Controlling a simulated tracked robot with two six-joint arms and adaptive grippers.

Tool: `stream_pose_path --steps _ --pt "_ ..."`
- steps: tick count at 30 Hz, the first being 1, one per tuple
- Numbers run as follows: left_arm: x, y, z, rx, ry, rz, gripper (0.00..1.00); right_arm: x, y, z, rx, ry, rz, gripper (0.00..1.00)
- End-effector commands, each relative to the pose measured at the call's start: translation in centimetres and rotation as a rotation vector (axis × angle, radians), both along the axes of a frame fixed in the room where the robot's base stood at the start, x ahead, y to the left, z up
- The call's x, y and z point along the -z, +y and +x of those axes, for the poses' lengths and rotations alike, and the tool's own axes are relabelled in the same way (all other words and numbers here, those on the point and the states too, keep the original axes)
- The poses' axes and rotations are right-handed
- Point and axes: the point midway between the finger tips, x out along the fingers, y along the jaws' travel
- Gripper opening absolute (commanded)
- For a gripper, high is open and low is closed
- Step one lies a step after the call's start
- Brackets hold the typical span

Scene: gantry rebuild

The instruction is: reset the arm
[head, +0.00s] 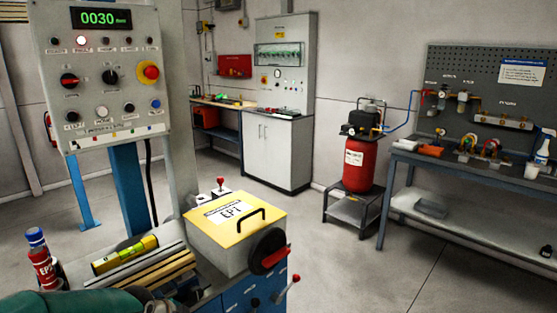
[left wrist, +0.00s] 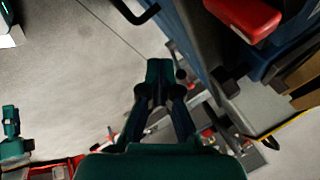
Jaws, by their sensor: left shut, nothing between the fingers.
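My left gripper (left wrist: 160,75) shows in the left wrist view with its dark fingers together at the tips. It is shut and empty, and the grey floor lies beyond it. A green part of my own arm (head: 75,304) crosses the bottom left corner of the head view, in front of the bench. The left gripper's fingers do not show in the head view.
The control panel (head: 104,90) reads 0030. Beside it are a yellow-lidded box (head: 222,257), a spirit level (head: 125,255) and a bottle (head: 42,262). A red compressor (head: 361,164) stands near a workbench (head: 470,172). Floor in the middle is clear.

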Motion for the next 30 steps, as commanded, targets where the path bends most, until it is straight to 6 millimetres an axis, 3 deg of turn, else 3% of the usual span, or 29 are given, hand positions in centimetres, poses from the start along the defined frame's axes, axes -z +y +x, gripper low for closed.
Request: stream_pose_path --steps 1,3,5,9,12,15,16,18,21,30 --pt "3.9 -0.9 -1.9 -0.030 0.079 -0.041 0.00 0.0 0.0 0.0 0.000 0.000 0.000 0.40" --pt "8.3 -2.2 -4.7 -0.091 0.179 -0.104 0.00 0.0 0.0 0.0 0.000 0.000 0.000 0.40" --pt "11.8 -3.3 -7.4 -0.156 0.267 -0.158 0.00 0.0 0.0 0.0 0.000 0.000 0.000 0.40" --pt "18.8 -6.2 -15.3 -0.356 0.483 -0.276 0.00 0.0 0.0 0.0 0.000 0.000 0.000 0.40" --pt "22.2 -8.2 -21.8 -0.559 0.642 -0.348 0.00 0.0 0.0 0.0 0.000 0.000 0.000 0.40" --pt "23.8 -10.0 -28.2 -0.829 0.779 -0.405 0.00 0.0 0.0 0.0 0.000 0.000 0.000 0.40" --pt "23.9 -10.3 -29.5 -0.923 0.800 -0.422 0.00 0.0 0.0 0.0 0.000 0.000 0.000 0.40" --pt "23.5 -10.2 -30.4 -1.115 0.799 -0.468 0.00 0.0 0.0 0.0 0.000 0.000 0.000 0.40" --pt "23.5 -9.9 -29.5 -1.300 0.762 -0.530 0.00 0.0 0.0 0.0 0.000 0.000 0.000 0.40" --pt "23.6 -9.9 -28.7 -1.417 0.748 -0.577 0.00 0.0 0.0 0.0 0.000 0.000 0.000 0.40"
